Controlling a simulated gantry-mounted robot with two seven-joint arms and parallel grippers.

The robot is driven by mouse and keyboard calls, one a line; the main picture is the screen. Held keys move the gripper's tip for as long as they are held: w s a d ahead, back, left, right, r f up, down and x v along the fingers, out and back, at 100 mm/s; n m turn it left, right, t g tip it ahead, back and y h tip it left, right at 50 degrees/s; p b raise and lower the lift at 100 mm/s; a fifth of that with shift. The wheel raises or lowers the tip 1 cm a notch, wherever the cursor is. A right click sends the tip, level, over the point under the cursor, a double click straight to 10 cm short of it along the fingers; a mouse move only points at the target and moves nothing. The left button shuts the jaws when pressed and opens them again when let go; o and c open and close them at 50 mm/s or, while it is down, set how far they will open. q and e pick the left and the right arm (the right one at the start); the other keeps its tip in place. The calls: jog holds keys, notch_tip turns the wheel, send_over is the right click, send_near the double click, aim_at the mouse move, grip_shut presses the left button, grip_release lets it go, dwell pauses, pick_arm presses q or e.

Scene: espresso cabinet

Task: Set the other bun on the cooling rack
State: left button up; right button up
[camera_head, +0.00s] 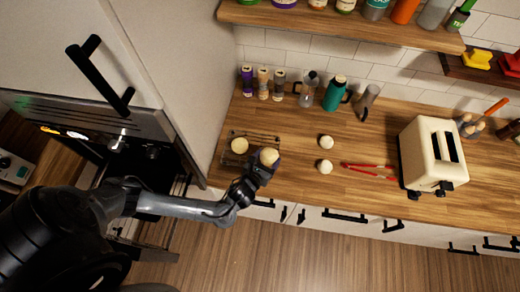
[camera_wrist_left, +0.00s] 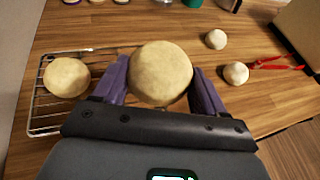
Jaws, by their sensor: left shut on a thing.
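My left gripper (camera_head: 266,163) is shut on a pale round bun (camera_head: 269,157). In the left wrist view the held bun (camera_wrist_left: 160,73) sits between the two purple fingers of the gripper (camera_wrist_left: 162,82). The wire cooling rack (camera_wrist_left: 41,125) lies below and behind it, and its far bars show in the head view (camera_head: 262,136). Another bun (camera_head: 240,145) rests on the rack's left part, and it also shows in the left wrist view (camera_wrist_left: 67,77). The held bun is over the rack's right part; I cannot tell whether it touches the wires. My right gripper is not in view.
Two small pale balls (camera_head: 326,142) (camera_head: 325,167) lie right of the rack, beside red tongs (camera_head: 370,170). A cream toaster (camera_head: 420,155) stands farther right. Bottles and a teal flask (camera_head: 334,95) line the wall. A tall cabinet (camera_head: 185,60) bounds the left.

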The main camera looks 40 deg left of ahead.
pick_arm(q)
jog(key=w+a+f, duration=0.1)
jog(key=a, duration=0.1)
jog(key=w+a+f, duration=0.1)
jog(key=a+f, duration=0.1)
jog(key=w+a+f, duration=0.1)
jog(key=w+a, duration=0.1)
jog(key=shift+a+f, duration=0.3)
jog(key=shift+a, duration=0.05)
jog(key=shift+f, duration=1.95)
jog(key=shift+f, duration=0.1)
jog(key=shift+f, duration=0.1)
jog(key=o, duration=0.8)
